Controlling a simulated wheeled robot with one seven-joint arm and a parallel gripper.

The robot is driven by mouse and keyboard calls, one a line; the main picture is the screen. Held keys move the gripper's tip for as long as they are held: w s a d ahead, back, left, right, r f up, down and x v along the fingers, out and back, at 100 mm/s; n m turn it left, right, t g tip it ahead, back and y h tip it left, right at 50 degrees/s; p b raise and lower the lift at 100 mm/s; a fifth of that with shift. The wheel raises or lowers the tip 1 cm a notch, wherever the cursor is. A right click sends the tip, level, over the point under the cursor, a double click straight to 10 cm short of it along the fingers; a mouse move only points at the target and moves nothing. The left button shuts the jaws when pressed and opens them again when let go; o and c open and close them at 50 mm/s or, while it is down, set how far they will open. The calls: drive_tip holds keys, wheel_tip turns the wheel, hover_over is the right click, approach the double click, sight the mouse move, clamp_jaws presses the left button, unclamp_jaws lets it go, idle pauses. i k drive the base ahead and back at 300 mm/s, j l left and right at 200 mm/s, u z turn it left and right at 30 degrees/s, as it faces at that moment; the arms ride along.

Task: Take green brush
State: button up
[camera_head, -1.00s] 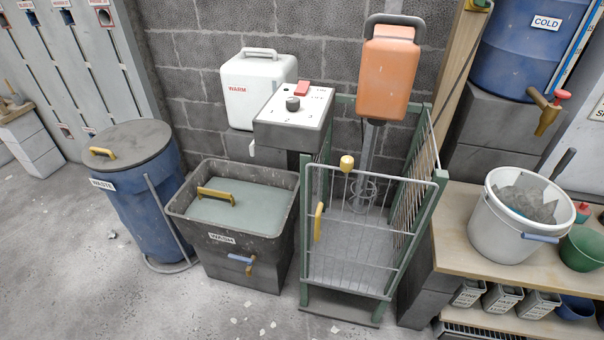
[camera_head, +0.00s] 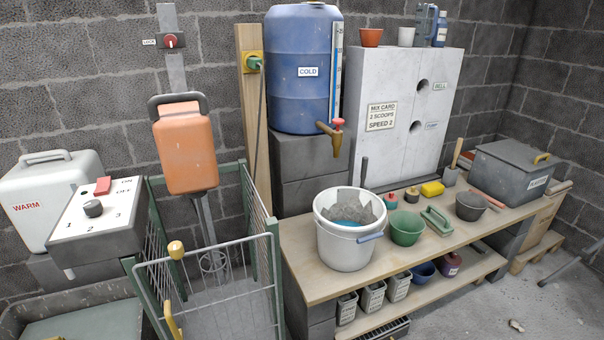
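The green brush (camera_head: 436,220) lies on the wooden bench top. It is a green block with a raised handle, right of the green bowl (camera_head: 406,228) and left of a dark grey bowl (camera_head: 471,206). It looks free of anything on top. My gripper is not in view.
A white bucket (camera_head: 348,247) of grey material stands on the bench (camera_head: 318,284) left of the green bowl. A plaster bin (camera_head: 517,172) stands at right.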

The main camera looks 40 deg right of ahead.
sight(443, 228)
drive_tip(key=z, duration=1.4)
drive_tip(key=i+l+u, duration=0.75)
drive_tip(key=i+l, duration=0.2)
drive_tip(key=i+l+u, duration=0.35)
drive_tip(key=l, duration=0.35)
drive_tip(key=i+j, duration=0.3)
drive_tip(key=i, duration=0.15)
